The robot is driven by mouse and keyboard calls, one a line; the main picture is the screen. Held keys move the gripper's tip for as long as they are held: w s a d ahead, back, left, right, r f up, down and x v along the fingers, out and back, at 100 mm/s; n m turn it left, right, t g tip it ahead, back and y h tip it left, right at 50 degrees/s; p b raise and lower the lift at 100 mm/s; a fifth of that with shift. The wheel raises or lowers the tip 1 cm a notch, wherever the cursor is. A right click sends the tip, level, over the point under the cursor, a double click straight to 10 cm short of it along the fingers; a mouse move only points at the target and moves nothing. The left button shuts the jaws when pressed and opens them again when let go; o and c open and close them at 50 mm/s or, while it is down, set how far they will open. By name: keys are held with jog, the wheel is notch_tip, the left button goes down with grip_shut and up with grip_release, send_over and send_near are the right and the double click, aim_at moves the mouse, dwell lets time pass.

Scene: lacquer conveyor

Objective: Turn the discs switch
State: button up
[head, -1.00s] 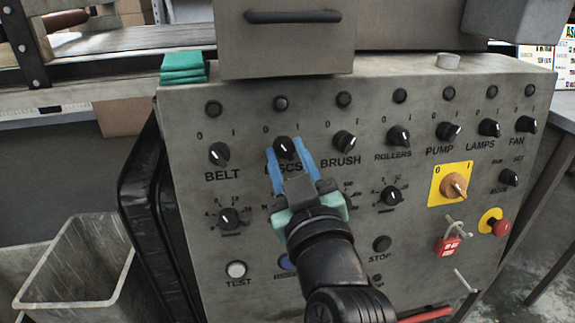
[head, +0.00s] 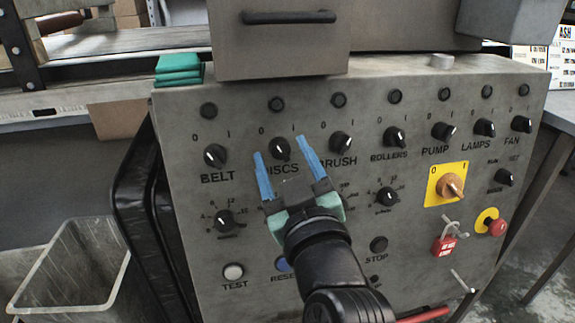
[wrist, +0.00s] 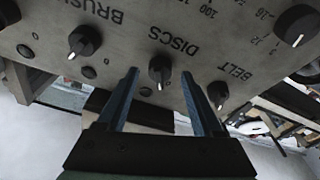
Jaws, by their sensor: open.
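The discs switch (head: 280,148) is a black round knob on the grey control panel, above the word DISCS and below the marks 0 and 1. My gripper (head: 279,147) is open, its two blue fingers on either side of this knob with a gap at each side. In the wrist view, upside down, the discs knob (wrist: 160,68) shows between the spread fingertips (wrist: 160,74). Its white pointer mark is at the bottom there, toward the panel's top. How near the fingertips are to the panel is hard to tell.
The belt knob (head: 215,156) is left of my gripper and the brush knob (head: 341,143) is close to the right finger. A dark lamp (head: 276,104) is above the discs knob. A yellow-plated switch (head: 449,184) and red stop button (head: 497,227) are farther right.

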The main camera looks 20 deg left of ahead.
jog(key=p+v, duration=0.1)
jog(key=v, duration=1.2)
jog(key=shift+p, duration=0.3)
jog(key=shift+r, duration=0.15)
jog(key=w+d+r+m+t+h+p, duration=0.2)
jog(key=r+m+t+h+p, duration=0.1)
jog(key=r, duration=0.8)
jog(key=w+d+r+m+t+h+p, duration=0.1)
jog(key=d+r+m+t+h+p, duration=0.2)
jog(key=r, duration=0.8)
jog(key=s+d+r+m+t+h+p, duration=0.2)
jog(key=r+m+t+h+p, duration=0.1)
jog(key=r, duration=0.6)
jog(key=s+d+r+m+t+h+p, duration=0.2)
jog(key=s+r+t, duration=0.1)
jog(key=r, duration=0.6)
notch_tip(320, 180, up, 36)
jog(key=p, duration=3.6)
jog(key=shift+w+a+f, duration=0.15)
jog(key=shift+a+f, duration=0.05)
jog(key=shift+a, duration=0.05)
